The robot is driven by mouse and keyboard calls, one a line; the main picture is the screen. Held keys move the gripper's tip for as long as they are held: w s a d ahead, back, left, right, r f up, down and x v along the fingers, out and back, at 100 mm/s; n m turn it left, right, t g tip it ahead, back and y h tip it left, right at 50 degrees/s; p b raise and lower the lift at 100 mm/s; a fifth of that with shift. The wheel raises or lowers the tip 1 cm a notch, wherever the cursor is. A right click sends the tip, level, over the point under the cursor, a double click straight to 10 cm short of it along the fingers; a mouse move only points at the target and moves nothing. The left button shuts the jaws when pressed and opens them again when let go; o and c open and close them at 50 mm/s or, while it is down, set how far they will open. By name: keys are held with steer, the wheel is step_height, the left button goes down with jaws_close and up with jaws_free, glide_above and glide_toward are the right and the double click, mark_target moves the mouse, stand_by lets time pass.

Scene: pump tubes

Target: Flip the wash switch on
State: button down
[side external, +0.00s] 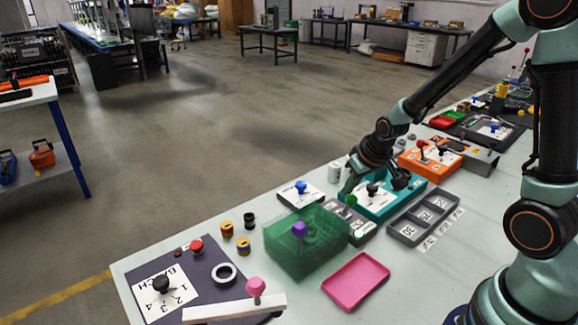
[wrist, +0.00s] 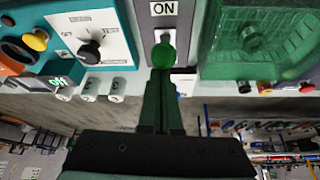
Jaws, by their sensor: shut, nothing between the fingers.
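The switch has a round green knob (wrist: 163,55) on a grey plate (wrist: 178,12) with a white "ON" label above the knob in the wrist view. The same green knob (side external: 351,200) shows in the side view, between the teal box and the clear green box. My gripper (wrist: 162,74) is shut and empty. Its fingertips are right at the knob's lower edge in the wrist view; I cannot tell whether they touch it. In the side view my gripper (side external: 347,188) is low beside the knob and partly blurs with it. The lever under the knob is mostly hidden.
The teal box (side external: 386,209) with a black knob stands close on one side, and the clear green box (side external: 290,258) on the other. A blue-knobbed panel (side external: 290,195), a grey divided tray (side external: 410,238) and a pink tray (side external: 355,281) are nearby.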

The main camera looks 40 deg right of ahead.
steer(key=shift+s+f, duration=0.15)
steer(key=shift+s, duration=0.6)
steer(key=shift+s+f, duration=0.15)
steer(key=w+r, duration=0.3)
steer(key=w, duration=0.1)
steer(key=s+r, duration=0.6)
steer(key=s, duration=0.1)
steer(key=shift+r, duration=0.2)
steer(key=shift+w+d, duration=0.1)
stand_by(0.4)
